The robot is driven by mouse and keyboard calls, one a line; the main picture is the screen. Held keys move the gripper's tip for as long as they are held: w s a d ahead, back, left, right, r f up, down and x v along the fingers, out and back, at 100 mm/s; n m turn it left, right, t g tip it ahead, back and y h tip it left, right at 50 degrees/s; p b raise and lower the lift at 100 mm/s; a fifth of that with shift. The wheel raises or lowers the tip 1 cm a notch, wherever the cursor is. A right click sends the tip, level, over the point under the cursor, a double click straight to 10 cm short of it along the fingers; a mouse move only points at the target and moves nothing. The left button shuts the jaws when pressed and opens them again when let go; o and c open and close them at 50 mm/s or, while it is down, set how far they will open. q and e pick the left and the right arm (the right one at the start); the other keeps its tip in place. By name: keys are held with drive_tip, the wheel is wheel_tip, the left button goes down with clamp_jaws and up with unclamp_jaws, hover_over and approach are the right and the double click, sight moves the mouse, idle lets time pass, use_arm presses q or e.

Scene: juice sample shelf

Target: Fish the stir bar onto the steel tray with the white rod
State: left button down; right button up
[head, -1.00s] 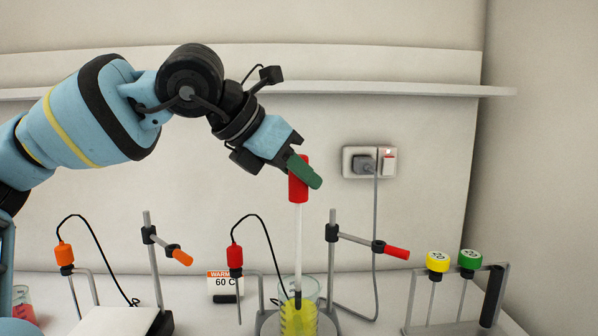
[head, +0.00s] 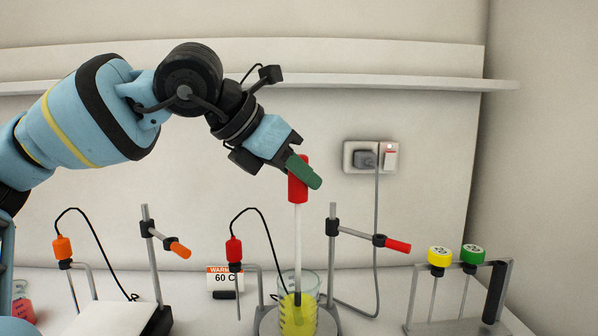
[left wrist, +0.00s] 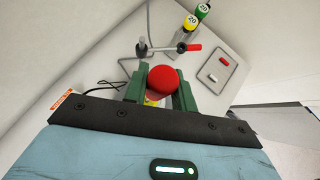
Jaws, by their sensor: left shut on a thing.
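My left gripper (head: 304,172) is shut on the red handle of the white rod (head: 298,235), which hangs upright. The rod's lower end reaches into a glass beaker (head: 312,284) of yellow liquid (head: 299,318); its tip is hard to make out. In the left wrist view the rod's red top (left wrist: 164,81) sits between the green fingers (left wrist: 160,92). The steel tray (left wrist: 207,92) shows there at the right, with a small red bar and a small white bar on it. I cannot make out a stir bar in the beaker. My right gripper is not in view.
A stand (head: 332,255) with a red-tipped clamp stands right behind the beaker. A red-capped probe (head: 234,250) with a black cord is to its left. A rack (head: 490,295) with yellow- and green-topped rods stands right. A shelf (head: 420,84) runs behind the arm.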

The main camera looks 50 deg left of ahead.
use_arm(q)
drive_tip(key=shift+r+p, duration=0.3)
drive_tip(key=shift+r, duration=0.35)
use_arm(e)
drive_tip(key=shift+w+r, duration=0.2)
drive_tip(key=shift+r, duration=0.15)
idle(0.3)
